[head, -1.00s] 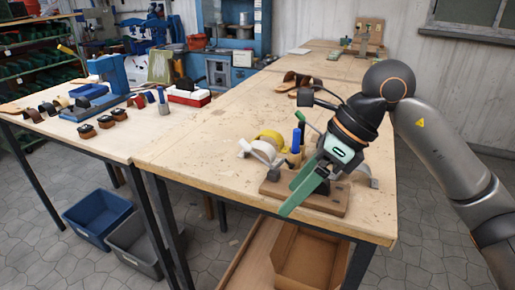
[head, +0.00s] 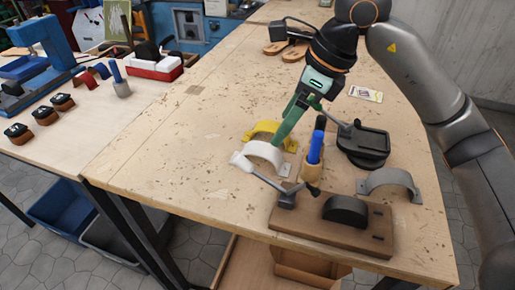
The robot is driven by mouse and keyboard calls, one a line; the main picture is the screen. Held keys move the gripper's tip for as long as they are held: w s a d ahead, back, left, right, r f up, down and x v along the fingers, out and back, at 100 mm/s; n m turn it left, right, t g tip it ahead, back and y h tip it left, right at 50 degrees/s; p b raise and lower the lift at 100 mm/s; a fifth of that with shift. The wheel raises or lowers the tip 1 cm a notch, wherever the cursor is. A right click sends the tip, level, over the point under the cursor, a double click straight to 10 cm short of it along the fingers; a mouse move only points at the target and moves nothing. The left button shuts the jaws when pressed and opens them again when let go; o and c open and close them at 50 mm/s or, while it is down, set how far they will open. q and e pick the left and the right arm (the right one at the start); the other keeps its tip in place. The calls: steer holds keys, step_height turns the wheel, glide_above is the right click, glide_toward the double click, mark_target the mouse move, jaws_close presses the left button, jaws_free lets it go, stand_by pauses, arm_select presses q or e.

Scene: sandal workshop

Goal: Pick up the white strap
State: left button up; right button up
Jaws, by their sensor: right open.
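The white strap (head: 266,153) is a pale arch with small flat ends, standing on the wooden bench in front of a yellow strap (head: 263,129). My right gripper (head: 281,138) has green fingers pointing down, with the visible tip just above the white strap's upper right side. It is open and holds nothing. I cannot tell whether the tip touches the strap. A grey strap (head: 392,181) stands farther right. My left gripper is not in view.
A holder with blue-handled tools (head: 314,158) and a black stand (head: 364,145) are to the right.

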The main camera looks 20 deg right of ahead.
mark_target(265, 149)
steer(key=x, duration=0.4)
steer(key=shift+a+f, duration=0.1)
steer(key=shift+f, duration=0.05)
steer(key=shift+w+x, duration=0.15)
steer(key=shift+x, duration=1.25)
steer(key=shift+w+x, duration=0.15)
steer(key=shift+x, duration=1.25)
jaws_close()
